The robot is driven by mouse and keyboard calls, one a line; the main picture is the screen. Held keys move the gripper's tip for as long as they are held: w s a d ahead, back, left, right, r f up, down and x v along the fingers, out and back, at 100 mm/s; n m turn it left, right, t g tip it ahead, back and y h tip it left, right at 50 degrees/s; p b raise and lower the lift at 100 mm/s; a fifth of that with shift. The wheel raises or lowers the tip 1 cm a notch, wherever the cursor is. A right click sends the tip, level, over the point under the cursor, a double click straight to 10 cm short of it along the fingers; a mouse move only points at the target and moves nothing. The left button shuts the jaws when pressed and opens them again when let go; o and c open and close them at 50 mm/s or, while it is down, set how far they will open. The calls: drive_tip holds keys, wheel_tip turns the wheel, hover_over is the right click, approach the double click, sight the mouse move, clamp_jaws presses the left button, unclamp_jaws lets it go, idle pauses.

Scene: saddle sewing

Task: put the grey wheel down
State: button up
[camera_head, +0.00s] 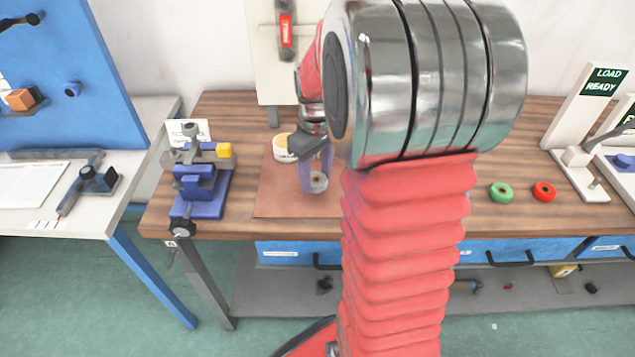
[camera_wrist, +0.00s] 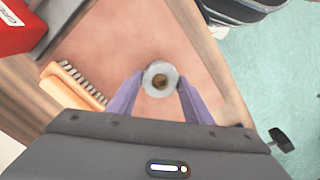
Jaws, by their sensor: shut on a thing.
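The grey wheel (camera_head: 319,181) is a small pale ring with a brownish centre. It also shows between the fingertips in the wrist view (camera_wrist: 160,79). My gripper (camera_head: 314,178) is shut on it, with one purple finger on each side. In the wrist view my gripper (camera_wrist: 159,82) points down over the reddish-brown mat (camera_head: 278,203). I cannot tell whether the wheel touches the mat or hangs a little above it. My arm hides the mat's right part in the head view.
A brush (camera_wrist: 72,88) lies left of the gripper in the wrist view. A blue vise (camera_head: 203,188) stands left of the mat. A green wheel (camera_head: 501,192) and a red wheel (camera_head: 544,192) lie at the right, before the "LOAD READY" stand (camera_head: 588,105). The wood around them is clear.

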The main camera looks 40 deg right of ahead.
sight(316, 183)
drive_tip(key=shift+f, duration=1.65)
drive_tip(key=shift+f, duration=0.1)
drive_tip(key=o, duration=1.2)
drive_tip(key=shift+c, duration=0.2)
wheel_tip(316, 183, up, 12)
drive_tip(key=shift+s, duration=0.15)
